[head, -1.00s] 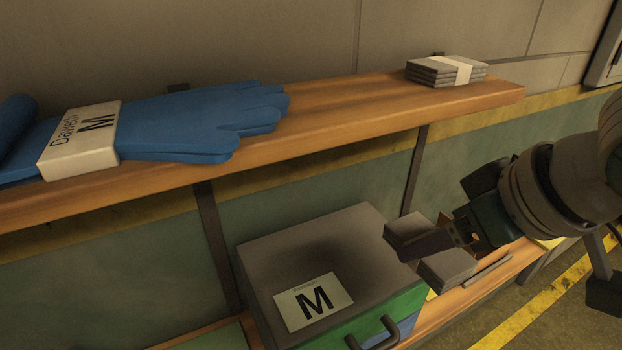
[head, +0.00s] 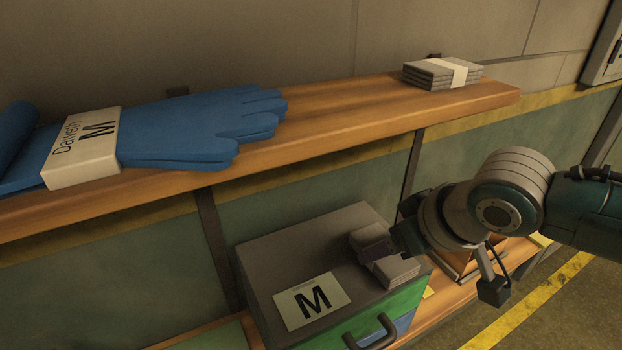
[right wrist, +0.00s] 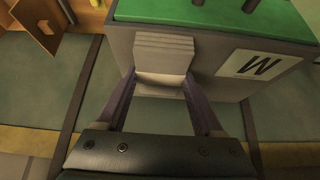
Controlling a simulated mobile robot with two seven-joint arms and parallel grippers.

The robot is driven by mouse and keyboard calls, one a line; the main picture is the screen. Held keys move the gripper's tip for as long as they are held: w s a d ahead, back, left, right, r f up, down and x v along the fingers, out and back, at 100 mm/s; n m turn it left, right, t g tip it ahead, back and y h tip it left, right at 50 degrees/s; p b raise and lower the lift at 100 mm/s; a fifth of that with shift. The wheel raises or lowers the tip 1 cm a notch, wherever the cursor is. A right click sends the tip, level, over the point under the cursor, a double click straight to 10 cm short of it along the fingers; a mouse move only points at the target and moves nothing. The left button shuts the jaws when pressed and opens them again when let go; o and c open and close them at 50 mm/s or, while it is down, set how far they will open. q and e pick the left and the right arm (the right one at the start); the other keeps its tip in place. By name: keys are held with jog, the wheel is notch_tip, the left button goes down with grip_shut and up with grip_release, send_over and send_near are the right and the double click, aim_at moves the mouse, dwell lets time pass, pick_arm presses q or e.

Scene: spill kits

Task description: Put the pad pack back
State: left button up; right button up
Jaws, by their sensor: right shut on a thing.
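Another banded grey pad pack (head: 425,75) lies near the right end of the upper shelf (head: 330,117). My left gripper is not in view.
Blue gloves (head: 200,125) with a white label band (head: 85,150) lie at the left of the upper shelf. The upper shelf is bare between gloves and pack. The M box has a green and blue front with a dark handle (head: 372,332) and stands on the lower shelf (head: 437,312).

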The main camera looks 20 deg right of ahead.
jog(key=o, duration=0.8)
jog(key=shift+f, duration=0.2)
jog(key=o, duration=0.5)
jog(key=shift+r, duration=0.1)
